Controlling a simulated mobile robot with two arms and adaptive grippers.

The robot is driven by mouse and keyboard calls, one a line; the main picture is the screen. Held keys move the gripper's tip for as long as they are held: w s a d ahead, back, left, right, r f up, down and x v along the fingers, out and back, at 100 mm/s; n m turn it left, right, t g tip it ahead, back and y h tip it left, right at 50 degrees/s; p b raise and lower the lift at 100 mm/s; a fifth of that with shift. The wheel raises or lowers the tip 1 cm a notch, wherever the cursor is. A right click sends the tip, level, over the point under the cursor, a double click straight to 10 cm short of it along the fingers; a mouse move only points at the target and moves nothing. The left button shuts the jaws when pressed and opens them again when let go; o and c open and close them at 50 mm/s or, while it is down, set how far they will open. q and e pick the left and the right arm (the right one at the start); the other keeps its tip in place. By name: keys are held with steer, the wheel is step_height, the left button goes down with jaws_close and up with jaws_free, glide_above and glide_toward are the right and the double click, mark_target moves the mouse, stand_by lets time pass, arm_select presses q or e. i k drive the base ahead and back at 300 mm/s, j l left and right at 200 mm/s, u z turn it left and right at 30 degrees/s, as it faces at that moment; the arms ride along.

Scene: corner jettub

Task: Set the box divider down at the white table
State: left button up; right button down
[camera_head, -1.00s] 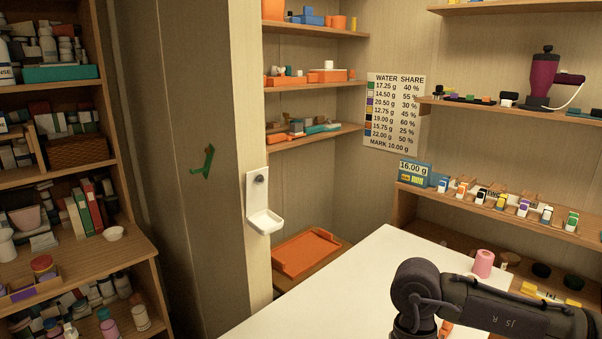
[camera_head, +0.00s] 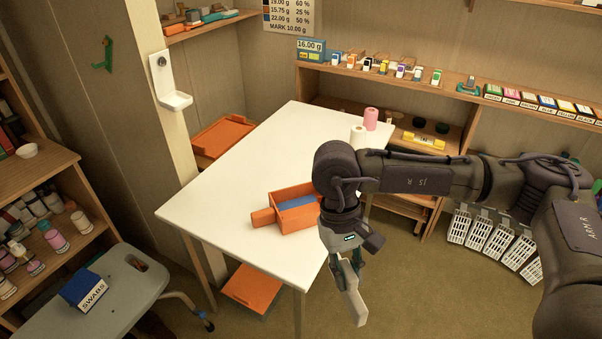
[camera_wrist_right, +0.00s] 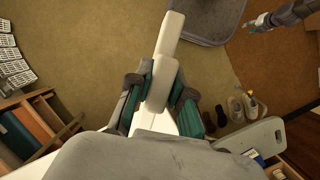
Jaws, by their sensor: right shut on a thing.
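The white table (camera_head: 235,190) stands in the middle of the head view, with an orange open box (camera_head: 297,215) near its front edge. My right gripper (camera_head: 347,272) is shut on a flat, pale, elongated piece, the box divider (camera_head: 352,303), which hangs tilted downward. Gripper and divider appear just off the table's right edge, with floor behind them. In the right wrist view the divider (camera_wrist_right: 163,80) sits between the teal fingers (camera_wrist_right: 158,100). What looks like my left gripper (camera_wrist_right: 262,22) shows small at the top right there; its fingers are too small to read.
A pink roll (camera_head: 371,119) and a white roll (camera_head: 357,136) stand at the table's far right. The table's left half is clear. A grey stool (camera_head: 115,290) with a blue swabs box (camera_head: 83,289) stands at lower left. White racks (camera_head: 495,242) hang at the right.

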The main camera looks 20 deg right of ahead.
mark_target(311, 156)
steer(key=k+l+u, duration=0.1)
steer(key=u, duration=1.15)
steer(key=i+l, duration=0.1)
steer(key=l, duration=1.85)
steer(key=i+l+u, duration=0.1)
steer(key=l, duration=0.9)
